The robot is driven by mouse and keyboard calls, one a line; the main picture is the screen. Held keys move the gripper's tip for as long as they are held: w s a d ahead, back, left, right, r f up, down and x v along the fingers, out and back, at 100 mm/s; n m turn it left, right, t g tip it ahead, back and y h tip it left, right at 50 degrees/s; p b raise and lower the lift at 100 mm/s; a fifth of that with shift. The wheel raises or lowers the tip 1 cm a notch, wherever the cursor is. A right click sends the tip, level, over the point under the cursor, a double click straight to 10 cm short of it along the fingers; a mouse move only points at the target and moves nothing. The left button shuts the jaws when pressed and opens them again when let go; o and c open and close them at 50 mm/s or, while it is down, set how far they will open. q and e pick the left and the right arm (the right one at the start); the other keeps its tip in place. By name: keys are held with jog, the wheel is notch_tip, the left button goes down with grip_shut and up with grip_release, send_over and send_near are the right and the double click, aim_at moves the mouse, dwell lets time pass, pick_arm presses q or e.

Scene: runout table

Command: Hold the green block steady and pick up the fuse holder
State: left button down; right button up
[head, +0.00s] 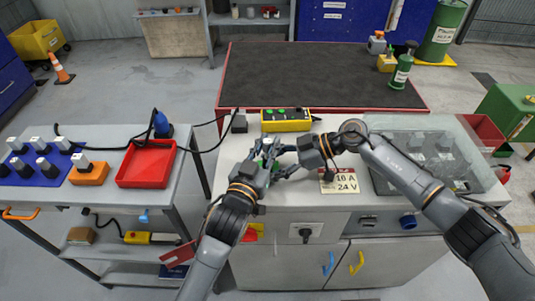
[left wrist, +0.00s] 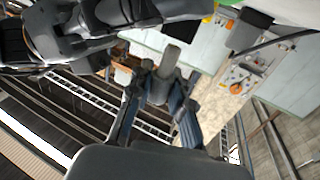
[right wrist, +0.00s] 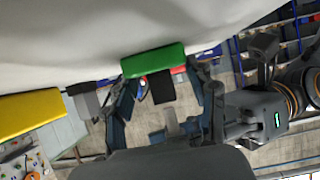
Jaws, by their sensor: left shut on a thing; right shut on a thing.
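The green block (right wrist: 153,60) shows in the right wrist view between the fingertips of my right gripper (right wrist: 165,85), which is shut on it. A dark piece sticks out from the block towards the camera. In the left wrist view, a grey piece with a darker base, which looks like the fuse holder (left wrist: 168,62), sits between the fingers of my left gripper (left wrist: 158,95); that gripper is shut on it. In the head view my left gripper (head: 267,153) and right gripper (head: 280,165) meet close together above the light worktop and largely hide both things.
A yellow control box (head: 285,126) stands just behind the grippers. A clear-covered case (head: 425,150) is at the right of the worktop (head: 230,160). A red tray (head: 146,163) and a blue rack of several grey-topped pieces (head: 35,178) are on the left bench.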

aim_at(267, 140)
pick_arm(q)
notch_tip(267, 140, up, 6)
jog(key=shift+r, duration=0.15)
pick_arm(e)
jog(key=o, duration=0.9)
jog(key=shift+o, duration=0.2)
jog(key=shift+d, duration=0.1)
jog(key=v, duration=0.7)
jog(key=shift+d, duration=0.15)
